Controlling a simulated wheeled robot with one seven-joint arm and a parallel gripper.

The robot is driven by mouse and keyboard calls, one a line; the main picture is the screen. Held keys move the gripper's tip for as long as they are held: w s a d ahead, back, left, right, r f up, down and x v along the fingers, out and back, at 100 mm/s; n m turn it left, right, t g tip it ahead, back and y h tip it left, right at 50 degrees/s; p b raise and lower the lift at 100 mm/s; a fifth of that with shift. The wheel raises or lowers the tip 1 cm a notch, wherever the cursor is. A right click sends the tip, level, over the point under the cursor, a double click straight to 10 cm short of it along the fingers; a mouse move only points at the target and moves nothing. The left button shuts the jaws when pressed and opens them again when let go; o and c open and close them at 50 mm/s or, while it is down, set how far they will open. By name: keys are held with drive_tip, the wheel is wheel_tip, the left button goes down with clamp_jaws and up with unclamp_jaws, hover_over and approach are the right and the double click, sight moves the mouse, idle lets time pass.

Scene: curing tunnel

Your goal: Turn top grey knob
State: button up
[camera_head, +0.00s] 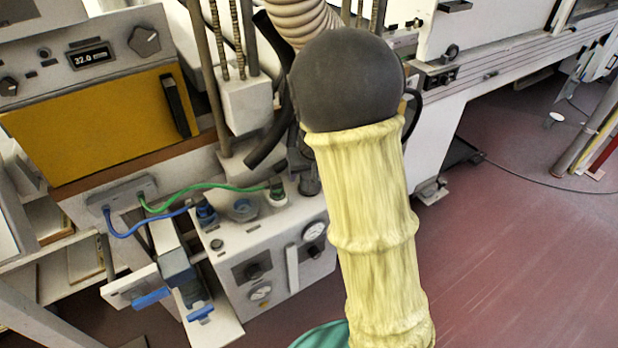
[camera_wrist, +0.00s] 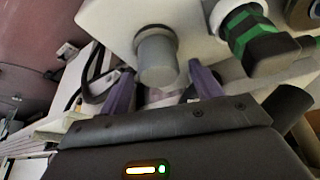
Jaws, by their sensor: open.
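In the wrist view a plain grey round knob (camera_wrist: 157,55) stands out from a white panel face (camera_wrist: 190,20). My gripper (camera_wrist: 160,68) is open, with one purple finger on each side of the knob. A gap shows beside the knob on both sides, so the fingers do not appear to grip it. My arm's yellow sleeve and dark joint cover part of the scene there, and I cannot make out my fingertips or the grey knob clearly.
A green-and-black connector (camera_wrist: 255,35) sits close to the right of the knob. In the head view a green cable (camera_head: 190,188) and a blue cable (camera_head: 140,228) run to the box top. A yellow-fronted control unit (camera_head: 95,125) stands left. Open floor (camera_head: 520,240) lies right.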

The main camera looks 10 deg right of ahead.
drive_tip(key=shift+x, duration=0.85)
drive_tip(key=shift+w, duration=0.1)
drive_tip(key=c, duration=1)
drive_tip(key=shift+o, duration=0.2)
drive_tip(key=shift+s+r+m+p, duration=0.1)
drive_tip(key=shift+s+m+p, duration=0.15)
drive_tip(key=shift+p, duration=0.35)
